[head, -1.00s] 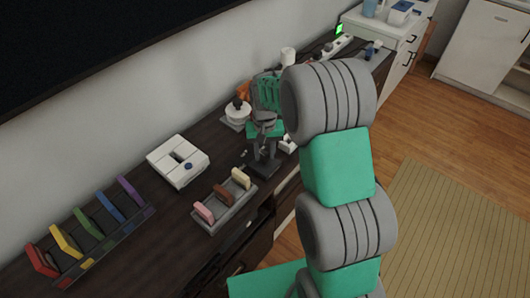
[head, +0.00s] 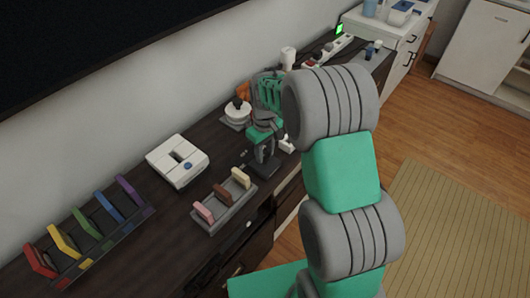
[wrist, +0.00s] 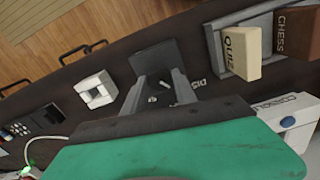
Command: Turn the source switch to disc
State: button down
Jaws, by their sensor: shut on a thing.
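The source switch (wrist: 154,57) shows in the wrist view as a dark panel at and beyond my fingertips. Small pale letters lie on the dark surface beside the right finger, only partly readable. My gripper (wrist: 157,92) reaches down over it and is shut on its small knob, which is mostly hidden between the fingers. In the head view, my gripper (head: 261,157) stands at the dark base of the switch (head: 262,168), between the tray of blocks and a small white thing. The knob's setting cannot be read.
A grey tray (head: 224,209) of pink, brown and cream blocks stands close by; the wrist view shows QUIZ and CHESS blocks. A white console (head: 178,161) and a rack of coloured cases (head: 90,240) are further left. A white box (wrist: 97,90) sits near the switch.

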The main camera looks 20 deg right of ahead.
aim_at(265, 155)
jog(key=shift+n, duration=0.8)
jog(key=c, duration=1)
grip_release()
notch_tip(265, 155, up, 8)
jog(key=shift+f+b, duration=0.1)
jog(key=shift+b, duration=0.2)
